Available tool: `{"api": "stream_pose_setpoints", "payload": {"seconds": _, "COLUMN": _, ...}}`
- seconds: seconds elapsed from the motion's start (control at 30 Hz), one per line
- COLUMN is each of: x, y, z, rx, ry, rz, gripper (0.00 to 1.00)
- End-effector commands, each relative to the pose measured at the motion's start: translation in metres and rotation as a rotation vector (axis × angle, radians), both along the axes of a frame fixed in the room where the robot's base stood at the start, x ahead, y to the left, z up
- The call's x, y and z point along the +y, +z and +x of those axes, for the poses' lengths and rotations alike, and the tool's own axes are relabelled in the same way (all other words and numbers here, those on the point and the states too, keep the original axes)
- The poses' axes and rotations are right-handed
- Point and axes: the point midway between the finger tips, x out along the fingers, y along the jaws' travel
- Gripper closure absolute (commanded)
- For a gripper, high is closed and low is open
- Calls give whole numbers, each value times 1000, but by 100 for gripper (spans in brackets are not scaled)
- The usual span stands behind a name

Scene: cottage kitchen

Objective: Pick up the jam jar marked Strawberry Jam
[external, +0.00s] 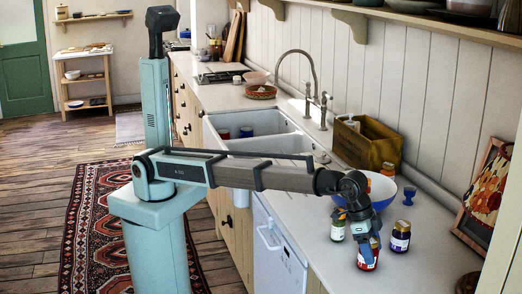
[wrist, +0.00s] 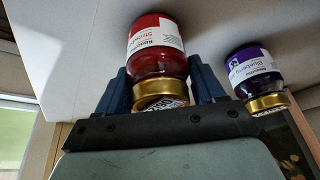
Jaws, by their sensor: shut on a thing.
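The strawberry jam jar (wrist: 157,48) has red contents, a gold lid and a white label on which "Strawberry" can be partly read. It appears inverted in the wrist view. My gripper (wrist: 160,88) is shut on it, with one blue finger on each side near the lid. In the external view, the red jar (external: 368,262) shows below my gripper (external: 366,246), which points down and hides its top. The jar is at the counter surface or very close to it; I cannot tell which.
A blueberry jar (external: 400,236) stands close on the right, also in the wrist view (wrist: 255,75). Another jar (external: 338,228) stands to the left. A picture frame (external: 484,200) leans at right.

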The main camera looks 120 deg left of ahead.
Motion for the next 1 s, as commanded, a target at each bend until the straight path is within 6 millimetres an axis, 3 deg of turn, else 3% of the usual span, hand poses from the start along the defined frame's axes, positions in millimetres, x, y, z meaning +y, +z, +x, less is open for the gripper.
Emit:
{"api": "stream_pose_setpoints", "payload": {"seconds": 0.1, "x": 0, "y": 0, "z": 0, "rx": -1, "ry": 0, "rz": 0, "gripper": 77}}
{"api": "stream_pose_setpoints", "payload": {"seconds": 0.43, "x": 0, "y": 9, "z": 1, "rx": -1, "ry": 0, "rz": 0, "gripper": 77}}
{"api": "stream_pose_setpoints", "payload": {"seconds": 0.8, "x": 0, "y": 70, "z": 1, "rx": -2, "ry": 0, "rz": 0, "gripper": 77}}
{"api": "stream_pose_setpoints", "payload": {"seconds": 1.0, "x": 0, "y": 93, "z": 1, "rx": -1, "ry": 0, "rz": 0, "gripper": 77}}
